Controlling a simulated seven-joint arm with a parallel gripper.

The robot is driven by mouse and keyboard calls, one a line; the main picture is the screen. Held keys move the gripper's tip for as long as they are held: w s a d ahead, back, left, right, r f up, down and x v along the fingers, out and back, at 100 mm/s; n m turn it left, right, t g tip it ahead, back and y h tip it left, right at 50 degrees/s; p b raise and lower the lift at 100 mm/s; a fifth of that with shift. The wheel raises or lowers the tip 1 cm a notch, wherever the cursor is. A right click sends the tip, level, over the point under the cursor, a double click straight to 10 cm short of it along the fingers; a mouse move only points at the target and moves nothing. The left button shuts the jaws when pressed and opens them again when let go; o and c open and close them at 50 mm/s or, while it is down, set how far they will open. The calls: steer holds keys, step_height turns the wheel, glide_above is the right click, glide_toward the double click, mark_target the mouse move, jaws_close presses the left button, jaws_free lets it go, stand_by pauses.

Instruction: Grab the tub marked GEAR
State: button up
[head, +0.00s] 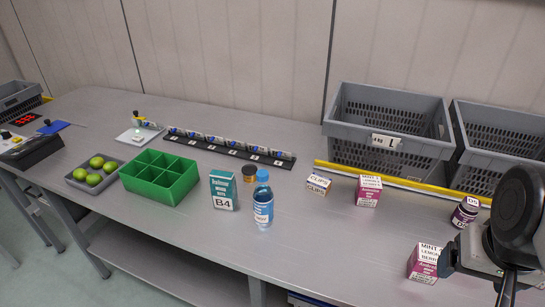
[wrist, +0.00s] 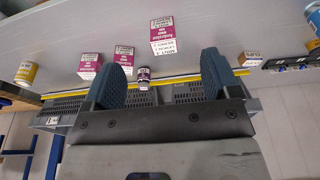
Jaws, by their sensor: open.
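I can read GEAR on nothing in either view. A small dark purple jar (head: 465,212) with a white label, partly unreadable, stands at the right of the bench; it also shows between my fingers in the wrist view (wrist: 144,78). A yellow container (wrist: 28,73) with a pale label stands at the left edge of the wrist view; its text is unreadable. A low jar with an orange-brown lid (head: 250,173) stands behind the B4 box; its label is hidden. My gripper (wrist: 164,62) is open and empty, apart from the boxes and jar beyond it.
Grey crates (head: 386,103) line the back, one marked L, behind a yellow strip (head: 400,181). Pink-and-white boxes (head: 368,191), a CLIPS box (head: 318,185), a blue bottle (head: 263,203), a B4 box (head: 222,190) and a green divided bin (head: 160,180) stand on the bench. The front middle is clear.

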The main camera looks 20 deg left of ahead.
mark_target(250, 174)
steer(key=w+a+f+m+g+y, duration=0.1)
steer(key=w+a+f+m+y, duration=0.15)
steer(key=w+a, duration=0.55)
steer(key=w+a+f+m+g+y, duration=0.15)
steer(key=w+a+m+y, duration=0.25)
steer(key=w+a, duration=0.5)
steer(key=w+a+f+m+y, duration=0.25)
steer(key=w+a, duration=0.25)
steer(key=a, duration=0.6)
steer(key=w+a+f+m+y, duration=0.1)
steer(key=w+a+f+m, duration=0.2)
steer(key=a, duration=0.3)
steer(key=w+a+f+m+t+y, duration=0.1)
steer(key=w+a+f+m+y, duration=0.1)
steer(key=w+a+f+m, duration=0.2)
steer(key=w+a+f+m+t+y, duration=0.1)
steer(key=w+a+f+m, duration=0.2)
steer(key=a+f, duration=0.3)
steer(key=shift+w+a+f+m+t, duration=0.15)
steer(key=shift+w+a, duration=0.1)
steer(key=shift+a, duration=0.4)
steer(key=shift+w+a+f+m, duration=0.1)
steer(key=shift+w+a, duration=0.2)
steer(key=shift+a, duration=0.3)
steer(key=shift+w+a+f+m+t, duration=0.15)
steer(key=shift+w+a, duration=0.1)
steer(key=shift+a, duration=0.4)
steer(key=shift+w+a+f+y, duration=0.15)
steer(key=shift+a+f+y, duration=0.05)
steer(key=shift+y, duration=0.1)
